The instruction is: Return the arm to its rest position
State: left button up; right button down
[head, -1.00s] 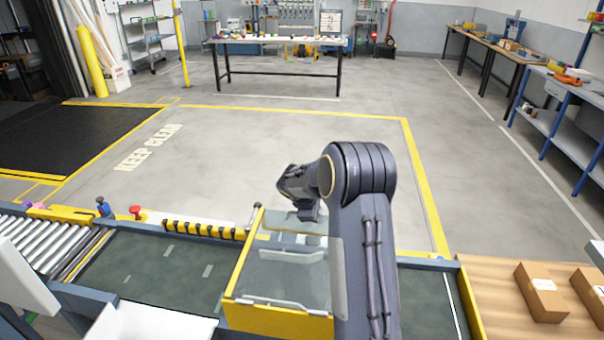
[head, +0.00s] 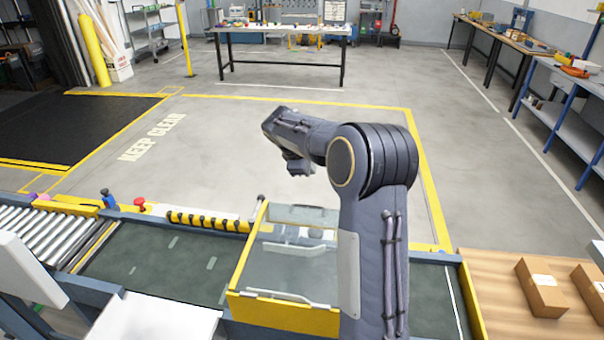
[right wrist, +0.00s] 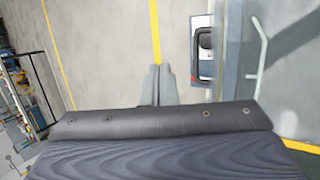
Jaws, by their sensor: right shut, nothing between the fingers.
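My right arm reaches up from the bottom of the head view and bends left at the elbow. My right gripper (head: 299,168) is small there, at the end of the forearm, above the conveyor's far edge and the floor. In the right wrist view its two fingers (right wrist: 157,85) are together with nothing between them. It touches nothing that I can see. My left gripper is not in view.
A clear-topped guard with a yellow frame (head: 285,312) stands on the conveyor (head: 160,262), left of my arm. Two cardboard boxes (head: 541,290) lie on the wooden surface at right. A workbench (head: 285,31) stands far back. The marked floor (head: 230,140) between is clear.

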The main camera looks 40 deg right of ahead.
jog(key=shift+r, duration=0.15)
jog(key=s+a+m+t+y, duration=0.3)
jog(key=s+a+m+y, duration=0.5)
jog(key=s+a, duration=2.1)
jog(key=shift+s+a+f+m+t+y, duration=0.35)
jog(key=shift+s+f+m+t+y, duration=0.15)
jog(key=shift+y, duration=0.7)
